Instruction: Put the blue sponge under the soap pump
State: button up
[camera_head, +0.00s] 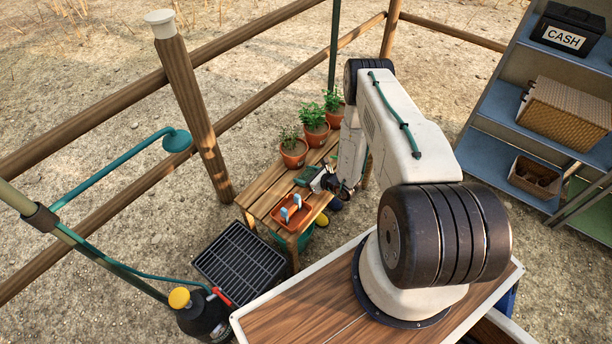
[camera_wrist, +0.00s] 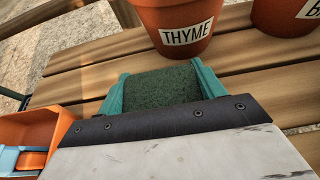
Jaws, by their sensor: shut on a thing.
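My gripper (camera_head: 322,181) is low over the slatted wooden bench, next to an orange tray. In the wrist view my gripper (camera_wrist: 160,74) has two teal fingers shut on a dark green, rough-surfaced pad (camera_wrist: 160,90). Only the pad's green face shows; I cannot tell whether its hidden sides are blue. The orange tray (camera_head: 278,213) has light blue pieces (camera_head: 297,200) in it; they also show at the lower left of the wrist view (camera_wrist: 30,160). I cannot make out a blue sponge or a soap pump for certain.
Potted plants stand along the bench (camera_head: 258,207), one pot labelled THYME (camera_wrist: 178,22). A black grid mat (camera_head: 240,262) and a dark bottle with a yellow cap (camera_head: 205,316) are on the ground. Shelves with a CASH box (camera_head: 567,36) stand at right; a wooden fence runs behind.

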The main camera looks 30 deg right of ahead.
jog(key=shift+f, duration=0.2)
jog(key=o, duration=0.9)
jog(key=shift+o, duration=0.2)
jog(key=shift+r, duration=0.1)
